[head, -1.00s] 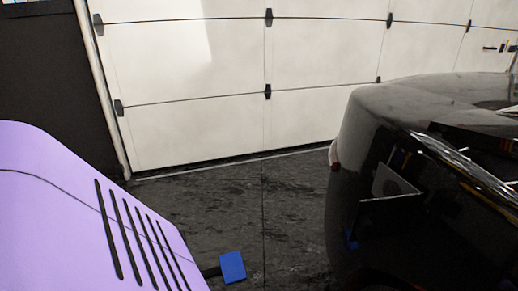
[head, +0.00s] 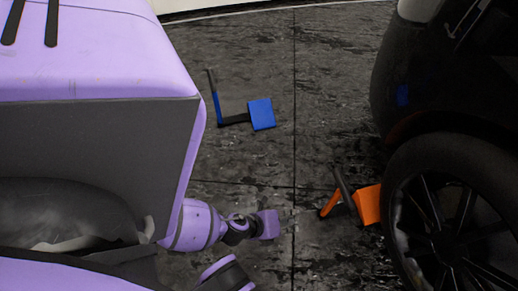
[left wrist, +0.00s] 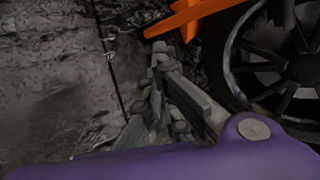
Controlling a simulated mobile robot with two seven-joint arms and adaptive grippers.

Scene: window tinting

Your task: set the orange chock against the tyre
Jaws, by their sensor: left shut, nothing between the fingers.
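The orange chock (head: 368,205) is on the dark floor at the left side of the black tyre (head: 402,165) in the head view. Its dark and orange handle (head: 330,203) is on its left. Chock and tyre look very close; I cannot tell whether they touch. My left gripper (head: 265,225) is to the left of the chock, apart from it, and shut with nothing held. In the left wrist view the grey fingers (left wrist: 160,65) are below part of the orange chock (left wrist: 190,16), with the wheel (left wrist: 285,65) on the right. My right gripper is not in view.
A blue chock (head: 262,114) with a dark and blue handle lies on the floor farther back. The black car body (head: 415,85) stands above the tyre on the right. Bare floor (head: 310,150) lies between the two chocks.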

